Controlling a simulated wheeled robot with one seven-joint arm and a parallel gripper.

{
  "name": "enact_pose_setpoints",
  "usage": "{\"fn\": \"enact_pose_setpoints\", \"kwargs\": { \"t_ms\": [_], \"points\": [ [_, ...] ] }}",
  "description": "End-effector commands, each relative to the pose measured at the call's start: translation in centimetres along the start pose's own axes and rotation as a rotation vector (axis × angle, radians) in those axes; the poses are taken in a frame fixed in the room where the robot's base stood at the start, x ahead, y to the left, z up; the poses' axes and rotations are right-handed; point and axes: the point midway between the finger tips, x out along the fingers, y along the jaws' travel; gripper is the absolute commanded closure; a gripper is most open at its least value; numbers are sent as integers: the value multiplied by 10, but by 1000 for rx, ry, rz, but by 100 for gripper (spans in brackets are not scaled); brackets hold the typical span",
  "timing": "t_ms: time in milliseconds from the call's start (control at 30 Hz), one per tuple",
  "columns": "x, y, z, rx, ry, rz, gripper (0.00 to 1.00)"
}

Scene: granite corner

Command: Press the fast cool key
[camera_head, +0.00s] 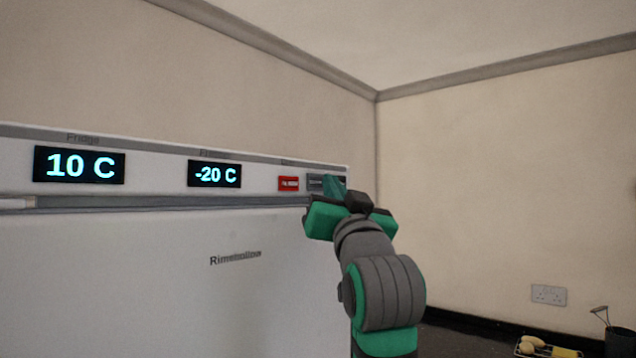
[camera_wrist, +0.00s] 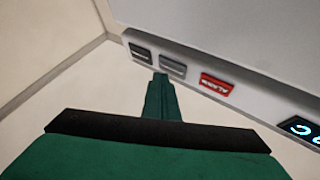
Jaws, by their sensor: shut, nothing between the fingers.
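The fridge's control strip (camera_head: 256,178) runs along the top of its white front. At its right end sit a red key (camera_head: 288,183) and a grey key (camera_head: 315,184). The wrist view shows the red key (camera_wrist: 216,85), a mid-grey key (camera_wrist: 172,67) and a darker grey key (camera_wrist: 140,52) in a row. The lettering on the grey keys is too small to read, so I cannot tell which is fast cool. My gripper (camera_head: 334,186) is shut and empty at the strip's right end. Its tips (camera_wrist: 160,79) appear just beside the mid-grey key; contact cannot be told.
Two lit displays read 10 C (camera_head: 79,165) and -20 C (camera_head: 214,174). A grey ledge (camera_head: 170,201) runs below the strip. A wall (camera_head: 500,180) with a socket (camera_head: 549,295) stands at the right. A tray of items (camera_head: 545,347) sits low at the right.

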Motion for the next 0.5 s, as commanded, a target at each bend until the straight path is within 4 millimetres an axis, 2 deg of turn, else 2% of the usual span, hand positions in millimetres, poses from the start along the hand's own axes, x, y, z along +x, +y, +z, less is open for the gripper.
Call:
{"fn": "enact_pose_setpoints", "kwargs": {
  "t_ms": [500],
  "points": [
    [6, -5, 4, 0, 0, -1, 100]
  ]
}}
